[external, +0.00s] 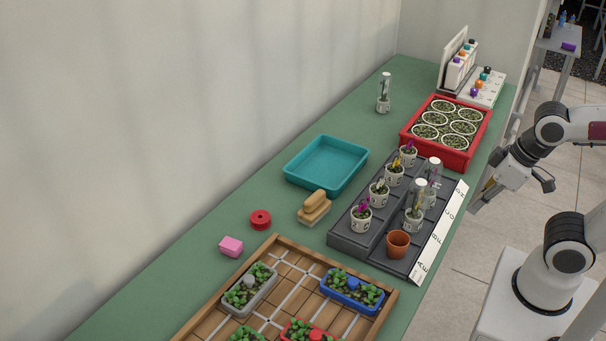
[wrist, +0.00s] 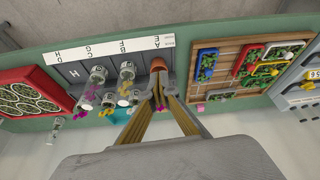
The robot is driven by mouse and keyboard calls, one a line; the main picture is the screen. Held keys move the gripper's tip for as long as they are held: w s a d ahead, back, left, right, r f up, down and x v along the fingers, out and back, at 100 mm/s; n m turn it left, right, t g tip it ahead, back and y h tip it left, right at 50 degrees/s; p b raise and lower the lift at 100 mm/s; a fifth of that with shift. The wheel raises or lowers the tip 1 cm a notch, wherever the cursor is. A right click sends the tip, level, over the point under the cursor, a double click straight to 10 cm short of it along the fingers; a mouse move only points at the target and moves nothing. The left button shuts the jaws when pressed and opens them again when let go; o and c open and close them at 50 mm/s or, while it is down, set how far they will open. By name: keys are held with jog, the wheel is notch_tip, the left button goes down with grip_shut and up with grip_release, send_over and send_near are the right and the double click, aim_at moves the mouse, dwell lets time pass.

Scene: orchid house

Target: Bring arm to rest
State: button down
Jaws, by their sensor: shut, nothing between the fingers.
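My arm stands at the right in the external view, with its base on a white stand beside the green bench (external: 240,200). My gripper (external: 477,205) hangs past the bench's right edge, pointing down and to the left, clear of everything. In the wrist view my gripper (wrist: 160,93) shows its two fingers meeting at the tips, shut and empty. The wrist picture is upside down. The terracotta pot (wrist: 158,65) appears just past the fingertips there, but the gripper is well apart from it; the same pot (external: 398,244) stands on the grey rack in the external view.
The grey rack (external: 345,233) holds several potted plants, some under clear covers.

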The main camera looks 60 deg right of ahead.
jog(key=shift+s+d+r+m+t, duration=0.3)
jog(key=shift+d+r+t, duration=0.05)
jog(key=shift+d+r, duration=0.3)
jog(key=shift+s+d+r+m+t, duration=0.3)
jog(key=shift+d+r+t, duration=0.05)
jog(key=shift+d+r, duration=0.25)
jog(key=shift+a, duration=0.1)
dwell(1.2)
